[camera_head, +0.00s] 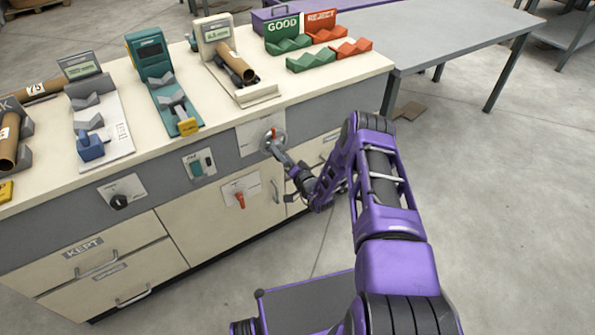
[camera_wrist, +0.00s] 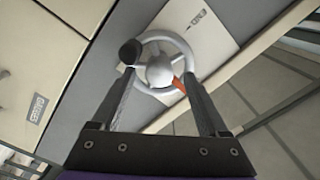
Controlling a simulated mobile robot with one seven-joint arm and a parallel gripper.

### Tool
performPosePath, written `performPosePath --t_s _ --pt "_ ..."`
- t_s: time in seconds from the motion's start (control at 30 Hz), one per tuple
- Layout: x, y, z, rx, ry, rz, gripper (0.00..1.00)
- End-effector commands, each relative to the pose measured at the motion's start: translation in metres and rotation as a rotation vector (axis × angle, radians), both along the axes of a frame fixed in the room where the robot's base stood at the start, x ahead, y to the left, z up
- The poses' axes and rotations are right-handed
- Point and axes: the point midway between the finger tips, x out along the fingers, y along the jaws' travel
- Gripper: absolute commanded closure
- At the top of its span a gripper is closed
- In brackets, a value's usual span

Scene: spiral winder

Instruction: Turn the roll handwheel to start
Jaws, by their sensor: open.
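The roll handwheel (camera_head: 269,141) is a small pale ring on a light plate on the cabinet's front, near its right end. In the wrist view the handwheel (camera_wrist: 184,46) shows a round hub, a dark knob (camera_wrist: 130,52) at its upper left and an orange-red pointer at its lower right. My gripper (camera_wrist: 160,78) is open in front of the wheel. One finger ends close by the knob and the other reaches the wheel's right side. I cannot tell whether either finger touches. In the head view my gripper (camera_head: 281,150) partly hides the wheel.
A red rotary switch (camera_head: 240,198), a rocker switch box (camera_head: 198,164) and a black knob (camera_head: 119,201) sit on the cabinet front left of the wheel. Gauges and green and red V-blocks (camera_head: 311,60) stand on the top.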

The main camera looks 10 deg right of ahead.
Motion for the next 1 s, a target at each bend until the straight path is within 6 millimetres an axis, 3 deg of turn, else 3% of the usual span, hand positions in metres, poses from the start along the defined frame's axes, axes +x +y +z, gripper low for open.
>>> performPosePath --t_s 0.4,0.6,0.8,1.0 --pt "-0.096 -0.032 0.001 0.001 0.003 -0.003 0.22" --pt "-0.130 -0.044 0.000 -0.001 0.002 -0.003 0.22" --pt "-0.146 -0.048 0.000 0.001 0.001 -0.001 0.22" --pt "-0.147 -0.048 0.001 0.000 -0.001 -0.002 0.22"
